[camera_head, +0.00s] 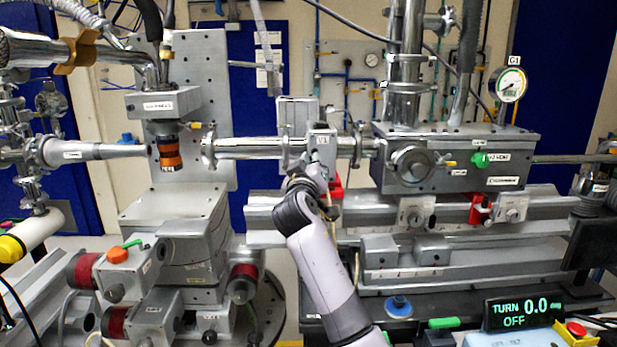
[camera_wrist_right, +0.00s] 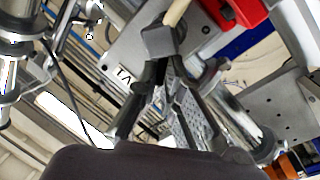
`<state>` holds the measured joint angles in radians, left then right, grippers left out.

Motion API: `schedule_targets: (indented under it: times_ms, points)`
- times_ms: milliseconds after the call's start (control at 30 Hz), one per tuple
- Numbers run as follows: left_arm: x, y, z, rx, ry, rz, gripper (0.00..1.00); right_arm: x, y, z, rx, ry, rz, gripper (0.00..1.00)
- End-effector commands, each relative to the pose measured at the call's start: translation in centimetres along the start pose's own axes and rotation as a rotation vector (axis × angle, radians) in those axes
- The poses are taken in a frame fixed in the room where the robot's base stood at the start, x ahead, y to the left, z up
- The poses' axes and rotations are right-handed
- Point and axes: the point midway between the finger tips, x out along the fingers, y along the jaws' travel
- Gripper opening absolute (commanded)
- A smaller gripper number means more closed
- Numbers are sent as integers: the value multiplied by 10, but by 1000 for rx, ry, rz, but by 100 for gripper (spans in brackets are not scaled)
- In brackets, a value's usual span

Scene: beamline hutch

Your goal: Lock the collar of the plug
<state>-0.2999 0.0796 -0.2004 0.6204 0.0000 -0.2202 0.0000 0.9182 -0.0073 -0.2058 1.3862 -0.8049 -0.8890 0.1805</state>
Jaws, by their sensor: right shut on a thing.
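My right gripper (camera_head: 312,173) is in front of a grey block labelled V1 (camera_head: 321,140) on the beam pipe. In the right wrist view its two dark fingers (camera_wrist_right: 164,45) come together at a small grey piece, and a pale rod-like piece (camera_wrist_right: 176,12) sticks out beyond them. The fingers are shut on it. I cannot make out the plug's collar for certain; the fingers and wrist hide much there. A display (camera_head: 523,311) at the lower right reads "TURN 0.0" and "OFF". My left gripper is not in view.
A red bracket (camera_head: 336,186) sits just right of the gripper. The steel pipe (camera_head: 250,148) runs left of it. A grey box with a green knob (camera_head: 480,160) stands at right. A black and orange cylinder (camera_head: 169,150) hangs at left. A gauge (camera_head: 511,84) is upper right.

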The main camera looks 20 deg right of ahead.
Motion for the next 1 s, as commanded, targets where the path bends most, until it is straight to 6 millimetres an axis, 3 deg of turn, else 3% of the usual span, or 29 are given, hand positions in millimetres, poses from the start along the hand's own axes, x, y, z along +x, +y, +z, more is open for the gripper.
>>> schedule_targets:
  times_ms: [500,1000]
  points:
    - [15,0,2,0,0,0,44,3,16,2,402,-88,-1,0]
    - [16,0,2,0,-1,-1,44,4,21,5,524,-113,0,0]
